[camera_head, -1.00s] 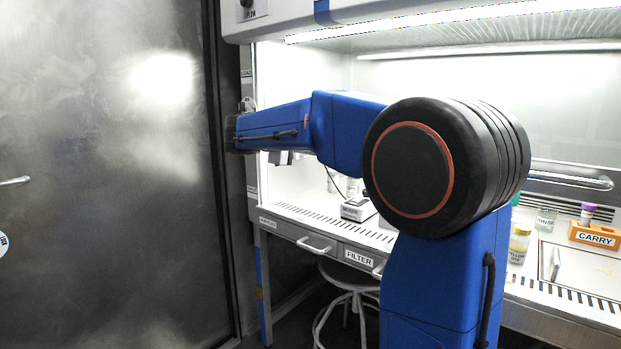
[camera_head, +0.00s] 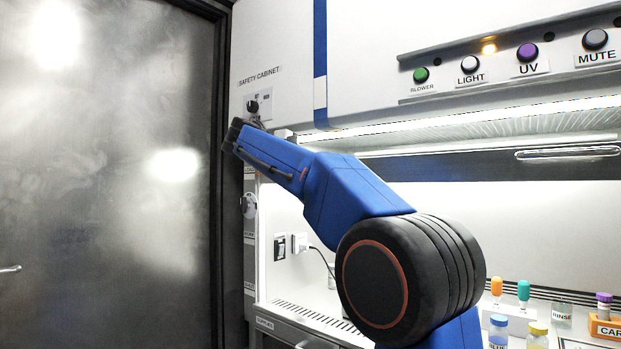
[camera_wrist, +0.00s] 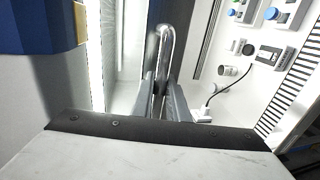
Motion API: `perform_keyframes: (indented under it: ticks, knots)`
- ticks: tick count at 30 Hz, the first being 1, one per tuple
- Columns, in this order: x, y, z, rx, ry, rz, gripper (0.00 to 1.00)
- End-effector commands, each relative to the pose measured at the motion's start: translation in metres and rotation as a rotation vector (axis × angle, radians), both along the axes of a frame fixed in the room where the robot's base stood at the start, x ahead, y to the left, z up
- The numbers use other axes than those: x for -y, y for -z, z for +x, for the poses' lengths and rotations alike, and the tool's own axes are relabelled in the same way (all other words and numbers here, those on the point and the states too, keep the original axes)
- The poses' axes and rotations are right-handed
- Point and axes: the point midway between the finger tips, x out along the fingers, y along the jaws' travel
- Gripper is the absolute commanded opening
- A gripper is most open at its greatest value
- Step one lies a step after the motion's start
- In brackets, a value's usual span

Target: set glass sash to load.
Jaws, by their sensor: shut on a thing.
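The glass sash (camera_head: 440,167) shows as a dark strip just under the cabinet's front light. A metal handle (camera_head: 568,153) is on its right part. In the wrist view, my gripper (camera_wrist: 162,92) has its two grey fingers shut on a chrome bar handle (camera_wrist: 165,48), one on each side. In the head view, my blue arm reaches to the cabinet's upper left. The fingertips and the held handle are hidden there behind the arm.
A safety cabinet (camera_head: 400,30) fills the right, with BLOWER, LIGHT, UV and MUTE buttons above. Bottles and an orange rack (camera_head: 605,329) stand on its work surface. A large metal door (camera_head: 110,200) is at the left. A plugged cord (camera_wrist: 215,100) hangs inside the cabinet.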

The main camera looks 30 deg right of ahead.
Motion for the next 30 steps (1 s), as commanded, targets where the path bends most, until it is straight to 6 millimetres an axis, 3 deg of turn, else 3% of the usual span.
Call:
perform_keyframes:
  ticks: [11,12,14,24,30]
  knots:
    - [0.000,-0.001,0.000,0.000,0.000,0.000,0.00]
    - [0.000,-0.001,0.000,0.000,0.000,0.000,0.23]
    - [0.000,-0.001,0.000,0.000,0.000,0.000,0.32]
    - [-0.002,-0.001,0.000,-0.001,0.000,0.001,0.32]
    - [-0.022,-0.005,-0.007,-0.001,-0.003,0.001,0.32]
